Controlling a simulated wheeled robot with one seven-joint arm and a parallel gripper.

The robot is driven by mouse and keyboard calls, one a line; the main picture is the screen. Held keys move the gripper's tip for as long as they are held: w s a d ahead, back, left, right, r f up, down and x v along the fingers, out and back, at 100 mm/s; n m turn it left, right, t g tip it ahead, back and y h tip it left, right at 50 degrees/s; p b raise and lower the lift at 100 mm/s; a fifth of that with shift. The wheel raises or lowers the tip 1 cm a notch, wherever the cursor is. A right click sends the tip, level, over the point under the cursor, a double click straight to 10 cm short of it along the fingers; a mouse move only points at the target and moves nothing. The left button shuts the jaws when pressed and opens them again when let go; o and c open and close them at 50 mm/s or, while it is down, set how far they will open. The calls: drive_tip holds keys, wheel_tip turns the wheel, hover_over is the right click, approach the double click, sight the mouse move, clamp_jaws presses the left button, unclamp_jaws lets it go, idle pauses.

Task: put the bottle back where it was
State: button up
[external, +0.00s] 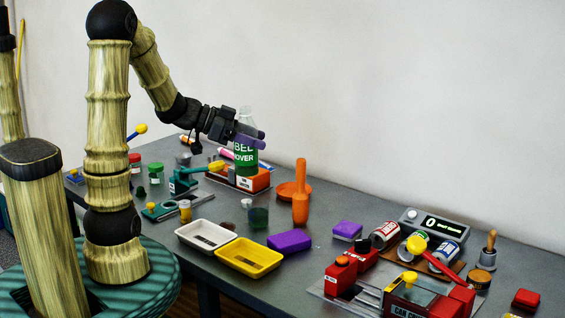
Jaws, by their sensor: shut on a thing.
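The bottle (244,160) is green with a clear upper part and white lettering that reads in part "BEL" and "OVER". My gripper (250,139) is shut on the bottle's upper part, its purple fingers on either side. The bottle is upright. Its lower end is just above or on the orange box-like station (250,181); I cannot tell whether they touch. The station stands toward the back of the grey table (345,210).
An orange plunger-like tool (300,200), a dark green cup (258,216), a white tray (205,229), a yellow tray (268,262) and a purple block (289,241) stand nearby. A green press (186,182) is left of the bottle. Cans (386,233) and red devices crowd the right.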

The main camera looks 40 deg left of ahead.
wheel_tip(320, 180, up, 2)
drive_tip(key=shift+w+r, duration=0.35)
drive_tip(key=shift+w, duration=0.25)
drive_tip(key=w+d+p, duration=0.2)
drive_tip(key=w+d, duration=0.1)
drive_tip(key=w, duration=1.1)
drive_tip(key=w+d+p, duration=0.2)
drive_tip(key=w+p, duration=0.1)
drive_tip(key=w, duration=1.1)
wheel_tip(320, 180, down, 12)
drive_tip(key=shift+s+d+r+y, duration=0.15)
drive_tip(key=shift+s+r+y, duration=0.1)
drive_tip(key=shift+y, duration=0.05)
drive_tip(key=shift+f, duration=0.1)
drive_tip(key=shift+f, duration=3)
